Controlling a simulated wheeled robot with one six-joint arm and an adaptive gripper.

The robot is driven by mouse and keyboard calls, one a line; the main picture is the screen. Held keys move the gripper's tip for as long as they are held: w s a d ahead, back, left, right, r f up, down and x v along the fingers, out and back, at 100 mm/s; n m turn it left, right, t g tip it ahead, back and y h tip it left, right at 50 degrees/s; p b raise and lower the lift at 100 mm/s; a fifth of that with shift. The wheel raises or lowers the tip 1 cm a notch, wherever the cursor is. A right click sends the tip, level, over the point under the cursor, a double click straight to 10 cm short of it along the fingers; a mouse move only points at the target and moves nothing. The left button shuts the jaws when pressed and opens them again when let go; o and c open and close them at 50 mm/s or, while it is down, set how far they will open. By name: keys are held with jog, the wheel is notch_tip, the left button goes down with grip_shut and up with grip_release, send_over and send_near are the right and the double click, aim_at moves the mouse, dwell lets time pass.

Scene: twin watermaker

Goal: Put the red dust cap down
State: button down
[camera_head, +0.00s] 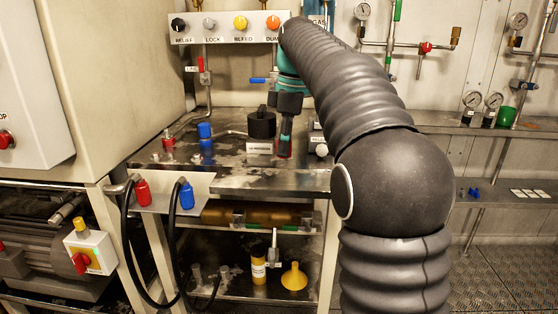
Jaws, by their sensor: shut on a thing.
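My gripper (285,146) hangs fingers-down over the steel bench, right of a black knob on a pale labelled block. It is shut on the red dust cap (284,153), of which only a little red shows at the fingertips. The fingers hide most of the cap. I cannot tell whether the cap touches the bench top (235,165) or is held just above it.
A red fitting (168,143) and a blue fitting (205,131) stand on the bench left of the black knob (262,123). Red (142,191) and blue (186,196) hose couplings sit at the front bracket. A valve panel (225,27) is above. Bare bench lies in front.

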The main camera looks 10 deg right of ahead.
aim_at(278, 173)
jog(key=shift+w+a+f, duration=0.5)
jog(key=shift+w, duration=0.25)
jog(key=shift+w+f, duration=0.1)
jog(key=shift+f, duration=0.15)
jog(key=shift+f+b, duration=0.45)
jog(key=shift+f, duration=1.4)
jog(key=c, duration=0.8)
grip_release()
jog(key=shift+f, duration=0.15)
jog(key=r, duration=0.3)
jog(key=r+p, duration=0.1)
jog(key=r, duration=0.3)
jog(key=d+r+p, duration=0.1)
jog(key=r, duration=0.3)
jog(key=shift+s+d+r, duration=0.1)
jog(key=shift+s+r, duration=0.1)
jog(key=shift+r, duration=0.45)
